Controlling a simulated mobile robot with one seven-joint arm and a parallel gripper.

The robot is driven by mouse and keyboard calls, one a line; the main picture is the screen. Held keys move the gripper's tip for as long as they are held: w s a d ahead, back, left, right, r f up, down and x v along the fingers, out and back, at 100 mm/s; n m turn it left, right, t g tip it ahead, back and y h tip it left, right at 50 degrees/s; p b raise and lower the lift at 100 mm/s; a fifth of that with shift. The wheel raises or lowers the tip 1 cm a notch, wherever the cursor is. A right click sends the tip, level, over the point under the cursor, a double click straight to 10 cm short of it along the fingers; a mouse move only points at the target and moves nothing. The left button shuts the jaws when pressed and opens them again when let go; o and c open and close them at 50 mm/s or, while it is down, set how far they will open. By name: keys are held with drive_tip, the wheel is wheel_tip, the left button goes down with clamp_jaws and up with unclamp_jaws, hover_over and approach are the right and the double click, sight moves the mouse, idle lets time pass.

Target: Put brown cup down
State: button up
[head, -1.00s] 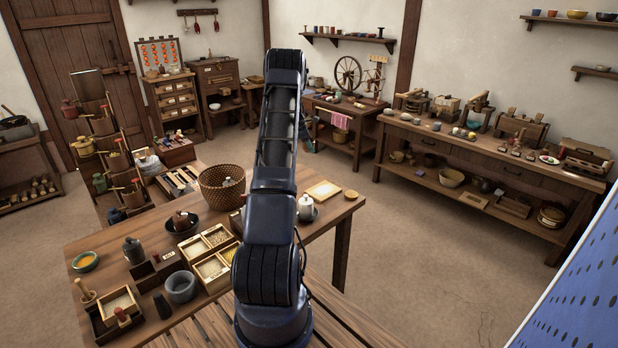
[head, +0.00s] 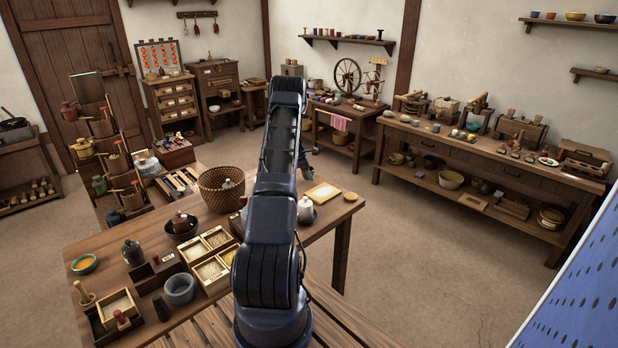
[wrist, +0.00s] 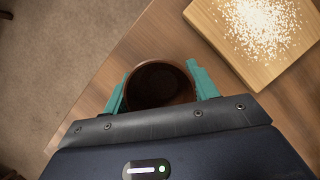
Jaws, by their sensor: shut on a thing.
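The brown cup (wrist: 160,84) is in the wrist view, seen from above with its dark inside showing. My gripper (wrist: 158,77) has one teal finger on each side of the cup and is shut on it. The cup is over the wooden table (wrist: 105,110), close to its edge. I cannot tell whether its base touches the wood. In the head view my arm hides the cup and most of the gripper.
A pale board (wrist: 262,30) with white grains lies right of the cup; it also shows in the head view (head: 323,193). A small lidded jar (head: 306,209) and a wicker basket (head: 220,192) stand nearby. Floor lies beyond the table edge at left in the wrist view.

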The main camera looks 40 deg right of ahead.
drive_tip(key=shift+f, duration=0.85)
drive_tip(key=shift+f, duration=0.15)
drive_tip(key=o, duration=1)
